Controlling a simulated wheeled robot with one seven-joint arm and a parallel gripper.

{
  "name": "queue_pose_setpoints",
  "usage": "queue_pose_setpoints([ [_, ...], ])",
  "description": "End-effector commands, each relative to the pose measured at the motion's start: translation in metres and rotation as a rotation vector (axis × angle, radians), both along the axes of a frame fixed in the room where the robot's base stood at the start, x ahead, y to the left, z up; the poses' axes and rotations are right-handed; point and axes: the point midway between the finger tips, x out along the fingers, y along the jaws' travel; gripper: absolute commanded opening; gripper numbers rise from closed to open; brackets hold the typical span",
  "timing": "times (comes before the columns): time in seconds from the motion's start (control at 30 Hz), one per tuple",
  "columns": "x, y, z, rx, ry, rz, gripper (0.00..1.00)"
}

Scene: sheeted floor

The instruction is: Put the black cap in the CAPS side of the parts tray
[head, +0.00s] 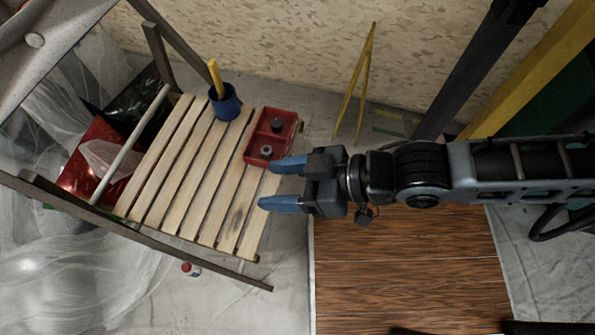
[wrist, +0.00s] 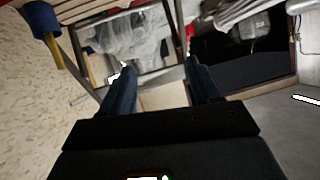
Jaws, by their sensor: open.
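The red parts tray (head: 258,135) sits at the right edge of the slatted wooden bench. A divider splits it into a far and a near compartment; I cannot read any labels. A small black piece, apparently the black cap (head: 277,125), lies in the far compartment. A grey nut-like part (head: 266,151) lies in the near one. My gripper (head: 274,184) is open with nothing between its blue fingers, just in front of the tray's near end in the head view. Its fingers also show in the wrist view (wrist: 161,66), where I cannot make out the tray.
The slatted bench (head: 190,165) is mostly clear. A blue cup (head: 225,103) with a yellow handle stands at its far edge; it shows in the wrist view (wrist: 44,20). A yellow folding frame (head: 354,85) leans at the wall. A red-capped bottle (head: 190,269) lies on the sheeted floor.

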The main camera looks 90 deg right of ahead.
Motion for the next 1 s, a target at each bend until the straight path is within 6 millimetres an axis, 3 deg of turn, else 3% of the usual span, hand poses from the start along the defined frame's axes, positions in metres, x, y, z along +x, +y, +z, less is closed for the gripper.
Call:
queue_pose_setpoints([
  [0.1, -0.016, 0.016, 0.038, -0.074, -0.081, 0.109, 0.62],
  [0.3, -0.026, 0.024, 0.069, -0.132, -0.155, 0.177, 0.62],
  [1.0, -0.026, 0.024, 0.07, -0.135, -0.16, 0.179, 0.62],
])
